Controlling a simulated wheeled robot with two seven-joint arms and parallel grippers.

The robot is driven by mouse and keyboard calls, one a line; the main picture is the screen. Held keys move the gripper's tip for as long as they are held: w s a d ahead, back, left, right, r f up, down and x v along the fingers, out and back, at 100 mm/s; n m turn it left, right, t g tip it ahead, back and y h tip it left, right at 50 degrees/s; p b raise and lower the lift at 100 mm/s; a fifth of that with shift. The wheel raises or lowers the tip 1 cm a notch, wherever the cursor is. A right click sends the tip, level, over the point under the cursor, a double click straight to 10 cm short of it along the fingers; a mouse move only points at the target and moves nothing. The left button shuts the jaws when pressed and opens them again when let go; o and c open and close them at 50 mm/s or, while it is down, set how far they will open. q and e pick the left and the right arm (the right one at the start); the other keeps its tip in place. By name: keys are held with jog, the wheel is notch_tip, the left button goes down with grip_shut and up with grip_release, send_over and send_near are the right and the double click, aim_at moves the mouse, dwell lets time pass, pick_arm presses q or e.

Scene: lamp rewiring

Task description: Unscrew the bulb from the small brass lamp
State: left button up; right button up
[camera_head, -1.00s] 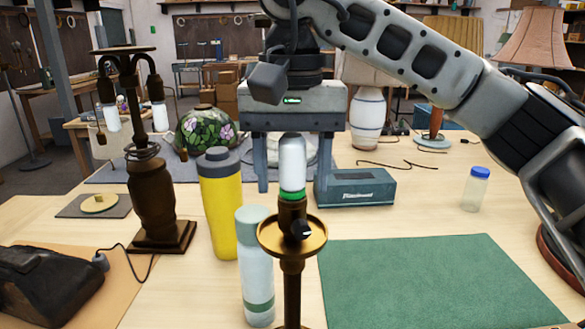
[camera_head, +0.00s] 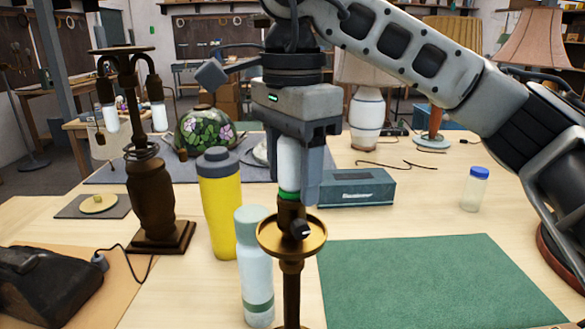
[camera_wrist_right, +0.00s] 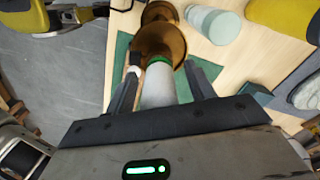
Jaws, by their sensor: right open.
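The small brass lamp (camera_head: 291,260) stands upright at the front middle of the table, with a round brass dish and a dark switch knob below its socket. Its white bulb (camera_head: 289,165), with a green band at the base, sits upright in the socket. The bulb also shows in the right wrist view (camera_wrist_right: 158,88). My right gripper (camera_head: 293,194) points down over the bulb from above, open, with one finger on each side of it. In the right wrist view, gaps show between the bulb and both fingers. The bulb's top is hidden by the gripper. My left gripper is not seen.
A pale bottle (camera_head: 256,280) stands close left of the lamp, with a yellow bottle (camera_head: 222,215) behind it. A dark multi-arm lamp (camera_head: 153,200) is further left. A teal box (camera_head: 355,188) lies behind. A green mat (camera_head: 440,280) to the right is clear.

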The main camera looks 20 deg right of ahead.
jog(key=c, duration=1)
jog(key=n, duration=0.4)
jog(key=shift+c, duration=0.3)
jog(key=n, duration=0.4)
jog(key=shift+n, duration=0.6)
jog(key=n, duration=0.4)
jog(key=shift+n, duration=0.4)
jog(key=shift+a+r+n, duration=0.1)
jog(key=shift+n, duration=0.9)
